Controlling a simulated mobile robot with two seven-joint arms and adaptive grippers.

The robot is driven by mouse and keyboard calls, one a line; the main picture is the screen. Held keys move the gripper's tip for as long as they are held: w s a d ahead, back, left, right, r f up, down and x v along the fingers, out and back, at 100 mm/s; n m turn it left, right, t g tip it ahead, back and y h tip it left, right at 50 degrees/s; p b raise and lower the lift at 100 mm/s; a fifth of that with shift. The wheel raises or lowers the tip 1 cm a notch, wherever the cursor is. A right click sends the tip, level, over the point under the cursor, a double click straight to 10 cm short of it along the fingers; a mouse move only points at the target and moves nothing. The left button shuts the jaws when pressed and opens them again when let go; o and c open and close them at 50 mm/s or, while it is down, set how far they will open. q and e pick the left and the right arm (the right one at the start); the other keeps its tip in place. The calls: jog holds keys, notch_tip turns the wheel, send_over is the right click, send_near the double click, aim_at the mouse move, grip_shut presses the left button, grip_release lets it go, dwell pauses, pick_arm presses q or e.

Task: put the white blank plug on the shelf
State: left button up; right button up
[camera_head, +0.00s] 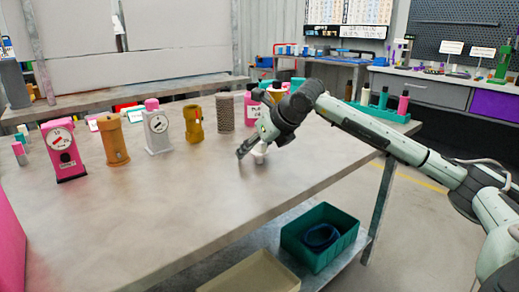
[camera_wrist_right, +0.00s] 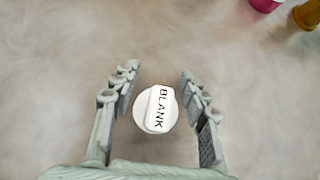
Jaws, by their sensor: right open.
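The white blank plug (camera_wrist_right: 155,110), marked BLANK, stands on the grey table between the open fingers of my right gripper (camera_wrist_right: 158,95) in the right wrist view. There is a gap on both sides of it. In the head view the plug (camera_head: 260,150) is a small white shape at my right gripper (camera_head: 252,155), near the table's right part, partly hidden by the fingers. A lower shelf (camera_head: 325,270) shows under the table's front edge. My left gripper is not in view.
A pink gauge pump (camera_head: 64,151), an orange cylinder (camera_head: 114,140), a white gauge unit (camera_head: 157,130) and other parts stand along the table (camera_head: 150,210). The lower shelf holds a green bin (camera_head: 345,245) and a beige bin (camera_head: 255,275). The table's front middle is clear.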

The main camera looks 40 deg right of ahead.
grip_shut()
dwell(0.3)
